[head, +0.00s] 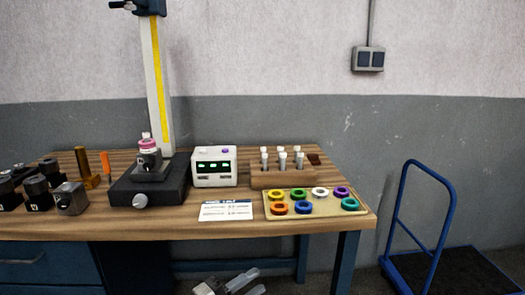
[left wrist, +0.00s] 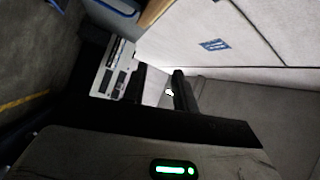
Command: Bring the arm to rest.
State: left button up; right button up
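My left gripper (head: 254,281) shows at the bottom edge of the head view, low in front of the workbench (head: 285,232) and below its top. Its two pale fingers point to the right and stand apart, with nothing seen between them. The left wrist view is dark and tilted; the dark finger parts (left wrist: 164,90) there also have a gap between them. The rest of the left arm is cut off by the frame. My right gripper is in neither view.
On the bench are a height gauge stand (head: 152,187), a white display box (head: 214,167), a wooden rack (head: 281,178) with white-capped vials, a tray (head: 335,210) of coloured rings, a printed card (head: 226,210) and dark tool holders (head: 38,192). A blue trolley (head: 440,230) stands right.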

pick_arm(q)
jog(key=s+a+f+n+g+y, duration=0.1)
jog(key=s+a+f+n+y, duration=0.5)
jog(key=s+n, duration=0.4)
jog(key=s+a+f+n+y, duration=0.6)
jog(key=s+f+n, duration=0.2)
jog(key=s+n, duration=0.3)
jog(key=shift+s+f+n+g, duration=0.3)
jog(key=shift+n+g, duration=0.1)
jog(key=shift+n, duration=0.1)
